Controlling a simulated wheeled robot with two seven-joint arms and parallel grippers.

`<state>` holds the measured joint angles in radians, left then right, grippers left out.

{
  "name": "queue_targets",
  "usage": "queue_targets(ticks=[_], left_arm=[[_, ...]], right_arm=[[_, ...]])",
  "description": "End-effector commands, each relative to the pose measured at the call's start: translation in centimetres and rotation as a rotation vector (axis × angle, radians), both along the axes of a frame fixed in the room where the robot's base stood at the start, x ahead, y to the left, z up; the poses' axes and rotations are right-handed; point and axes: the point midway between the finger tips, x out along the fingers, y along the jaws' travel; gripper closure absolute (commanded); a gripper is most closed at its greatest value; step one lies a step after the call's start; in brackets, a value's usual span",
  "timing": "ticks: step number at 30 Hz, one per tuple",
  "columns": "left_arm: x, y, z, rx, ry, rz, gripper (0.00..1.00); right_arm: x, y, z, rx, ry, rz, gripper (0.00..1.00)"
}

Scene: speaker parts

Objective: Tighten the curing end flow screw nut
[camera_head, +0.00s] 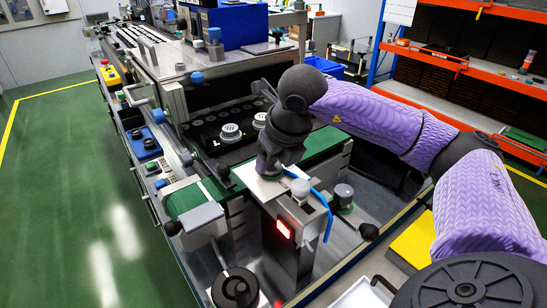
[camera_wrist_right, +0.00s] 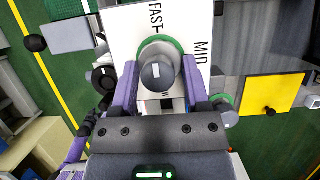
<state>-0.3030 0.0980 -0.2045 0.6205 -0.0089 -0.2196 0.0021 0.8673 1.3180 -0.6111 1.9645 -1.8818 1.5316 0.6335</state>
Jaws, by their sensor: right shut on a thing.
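In the right wrist view, a grey round-topped nut (camera_wrist_right: 157,75) with a white mark stands on a green ring (camera_wrist_right: 172,45), over a white plate (camera_wrist_right: 120,25) with the words FAST and MID. The two purple fingers of my right gripper (camera_wrist_right: 160,85) are on either side of the nut, shut on it. In the head view my right gripper (camera_head: 268,168) points down at the white plate (camera_head: 262,186) on the near end of the machine and hides part of it. I cannot tell whether the nut is turning. My left gripper is not in view.
A similar grey knob on a green base (camera_head: 343,196) stands to the right. A black ball handle (camera_head: 368,232) and a yellow block (camera_head: 414,241) lie further right. Round speaker parts (camera_head: 230,132) stand behind.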

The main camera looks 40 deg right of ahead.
Motion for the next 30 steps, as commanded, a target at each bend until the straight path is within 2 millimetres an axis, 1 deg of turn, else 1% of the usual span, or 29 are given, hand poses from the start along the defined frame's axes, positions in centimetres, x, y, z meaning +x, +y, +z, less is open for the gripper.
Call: queue_targets(ticks=[1,13,14,15,17,18,19,26,28,30], left_arm=[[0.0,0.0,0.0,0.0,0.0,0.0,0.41],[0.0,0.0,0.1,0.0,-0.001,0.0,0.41],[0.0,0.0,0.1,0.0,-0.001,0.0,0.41],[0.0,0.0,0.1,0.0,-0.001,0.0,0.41],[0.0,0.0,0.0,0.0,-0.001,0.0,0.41],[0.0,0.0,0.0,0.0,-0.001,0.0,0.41],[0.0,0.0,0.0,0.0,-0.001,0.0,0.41],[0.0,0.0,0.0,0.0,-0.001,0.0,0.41],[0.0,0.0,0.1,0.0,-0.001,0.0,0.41],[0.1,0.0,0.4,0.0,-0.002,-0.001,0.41]], right_arm=[[0.1,-0.1,0.3,-0.002,-0.009,-0.006,0.99],[0.1,-0.1,0.3,-0.002,-0.01,-0.011,0.99],[0.1,-0.1,0.3,-0.002,-0.01,-0.011,0.38],[0.1,-0.1,0.3,-0.001,-0.01,-0.011,0.3],[0.1,-0.1,0.2,-0.001,-0.008,-0.01,0.17],[0.1,-0.1,0.2,-0.001,-0.007,-0.01,0.09],[0.1,0.0,0.2,-0.001,-0.007,-0.01,0.04],[0.0,0.0,0.1,-0.001,-0.003,-0.009,0.04],[-0.1,0.0,0.5,-0.001,-0.004,-0.009,0.04],[-0.5,0.0,1.7,0.0,-0.006,-0.009,0.04]])
